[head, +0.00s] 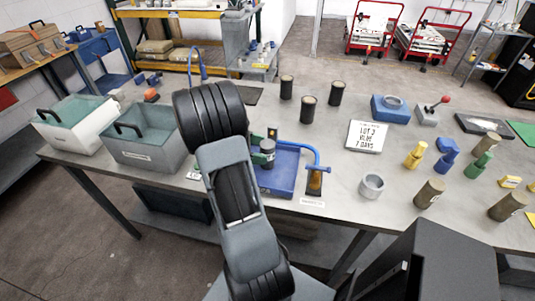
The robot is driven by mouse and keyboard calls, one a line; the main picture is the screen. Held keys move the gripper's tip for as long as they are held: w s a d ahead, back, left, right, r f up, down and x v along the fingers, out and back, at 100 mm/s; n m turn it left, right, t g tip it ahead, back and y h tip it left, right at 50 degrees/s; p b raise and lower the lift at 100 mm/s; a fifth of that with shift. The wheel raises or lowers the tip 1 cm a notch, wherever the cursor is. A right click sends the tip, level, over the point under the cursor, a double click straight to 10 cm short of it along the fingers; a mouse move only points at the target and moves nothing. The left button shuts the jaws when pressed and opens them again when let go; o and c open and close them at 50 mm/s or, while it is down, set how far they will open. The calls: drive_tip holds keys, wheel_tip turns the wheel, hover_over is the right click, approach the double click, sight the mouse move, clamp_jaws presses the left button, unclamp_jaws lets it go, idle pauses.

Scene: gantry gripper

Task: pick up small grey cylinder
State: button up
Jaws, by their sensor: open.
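A small dark grey cylinder (267,147) stands upright at the blue tray (284,183) in the middle of the table, just right of my arm. A green part (257,159) is close against its left side; I cannot tell what it belongs to. My arm covers the left part of the tray. I cannot make out my gripper; its fingers seem hidden behind my arm's links. A short light grey hollow cylinder (372,187) stands alone to the right of the tray.
Three dark cylinders (308,109) stand behind the tray. A white sign (366,136), yellow, blue and green pieces and brown cylinders (429,193) are at the right. A grey bin (150,150) and a white bin (75,125) stand at the left. A blue curved pipe (318,165) rises by the tray.

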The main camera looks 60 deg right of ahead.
drive_tip(key=shift+x, duration=1.45)
drive_tip(key=c, duration=1.4)
drive_tip(key=shift+r, duration=0.1)
